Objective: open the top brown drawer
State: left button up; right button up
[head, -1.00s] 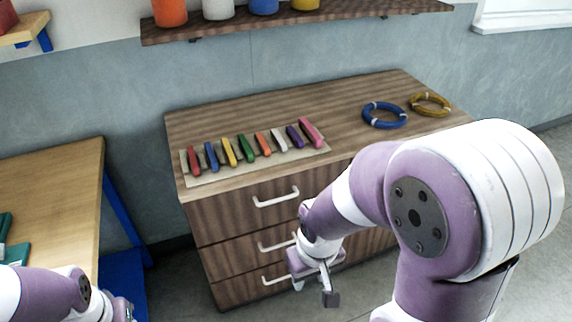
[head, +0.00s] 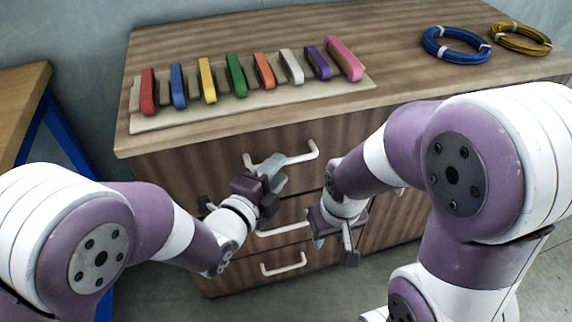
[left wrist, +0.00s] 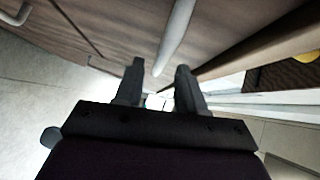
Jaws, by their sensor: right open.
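The top brown drawer (head: 190,165) is the upper wood-grain front of a cabinet in the head view, and it looks shut. Its pale bar handle (head: 302,156) is partly covered by my left gripper (head: 275,172), which is at the handle's left part. In the left wrist view the handle (left wrist: 175,38) runs in from the top and its lower end shows between the two spread fingers (left wrist: 160,68). The left gripper is open; I cannot tell if it touches the handle. My right gripper (head: 333,238) is open and empty, in front of the lower drawers.
Two lower drawers have handles (head: 283,229) (head: 284,264). On the cabinet top (head: 250,40) lie a mat (head: 150,124) with several coloured bars, a blue coil (head: 455,46) and a yellow coil (head: 520,38). A table with a blue leg (head: 70,140) stands left.

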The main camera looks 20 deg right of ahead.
pick_arm(q)
jog(key=x, duration=0.4)
jog(key=shift+w+d, duration=0.1)
jog(key=shift+w, duration=0.1)
grip_shut()
